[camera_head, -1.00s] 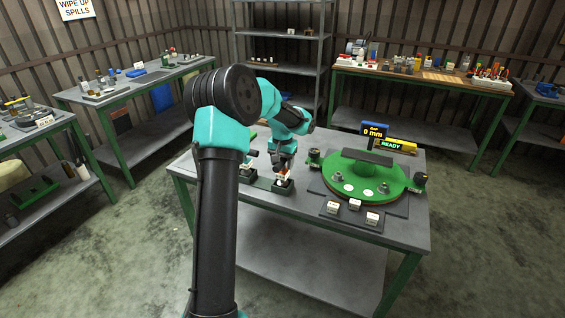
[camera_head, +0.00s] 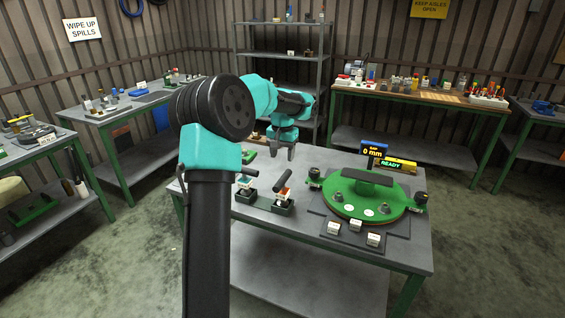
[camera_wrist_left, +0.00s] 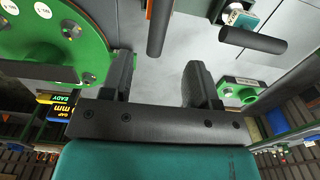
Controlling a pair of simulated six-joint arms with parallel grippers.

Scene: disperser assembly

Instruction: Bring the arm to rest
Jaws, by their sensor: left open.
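My left gripper (camera_head: 282,154) hangs above the far part of the grey worktable (camera_head: 290,222), with its fingers pointing down. Its jaws are apart and empty; the wrist view (camera_wrist_left: 158,85) shows bare table between the fingers. The dark handles also show in the wrist view (camera_wrist_left: 160,25). My right gripper does not show.
A green round fixture (camera_head: 368,198) with a dark bar sits right of the gripper. Behind it are a blue "0 mm" display (camera_head: 374,149) and a "READY" sign (camera_head: 395,165). Several white labelled blocks (camera_head: 355,226) lie in front. The table's near left is clear.

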